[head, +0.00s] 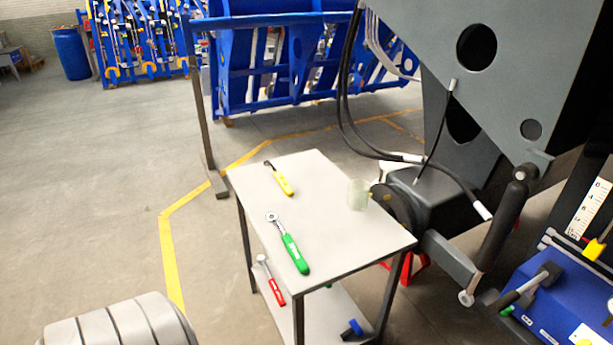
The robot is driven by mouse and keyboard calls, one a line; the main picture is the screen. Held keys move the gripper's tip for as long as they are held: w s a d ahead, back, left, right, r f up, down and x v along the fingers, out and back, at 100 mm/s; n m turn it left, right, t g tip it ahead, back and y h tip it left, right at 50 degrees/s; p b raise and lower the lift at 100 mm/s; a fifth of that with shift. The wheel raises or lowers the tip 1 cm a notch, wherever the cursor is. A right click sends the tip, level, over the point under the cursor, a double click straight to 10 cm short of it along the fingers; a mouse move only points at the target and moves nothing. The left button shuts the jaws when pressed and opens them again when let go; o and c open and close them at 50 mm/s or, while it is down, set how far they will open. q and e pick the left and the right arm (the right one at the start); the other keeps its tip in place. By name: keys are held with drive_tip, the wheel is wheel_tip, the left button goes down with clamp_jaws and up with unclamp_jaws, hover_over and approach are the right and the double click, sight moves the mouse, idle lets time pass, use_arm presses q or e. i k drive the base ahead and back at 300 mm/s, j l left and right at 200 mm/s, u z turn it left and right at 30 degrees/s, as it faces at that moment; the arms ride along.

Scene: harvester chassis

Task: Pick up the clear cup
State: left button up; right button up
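The clear cup (358,194) is a small, pale, see-through cup. It stands upright near the right edge of the white table top (330,235) in the head view. Neither of my grippers shows in this view, and nothing is touching the cup from my side.
A yellow-handled tool (280,181) and a green ratchet (290,247) lie on the table. A red-handled tool (272,284) is on the lower shelf. The grey harvester chassis (505,85) with hanging black hoses (345,95) stands close behind the cup.

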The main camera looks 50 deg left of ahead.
sight(358, 195)
drive_tip(key=u, duration=1.2)
drive_tip(key=i+l+u, duration=0.1)
drive_tip(key=i+l, duration=0.1)
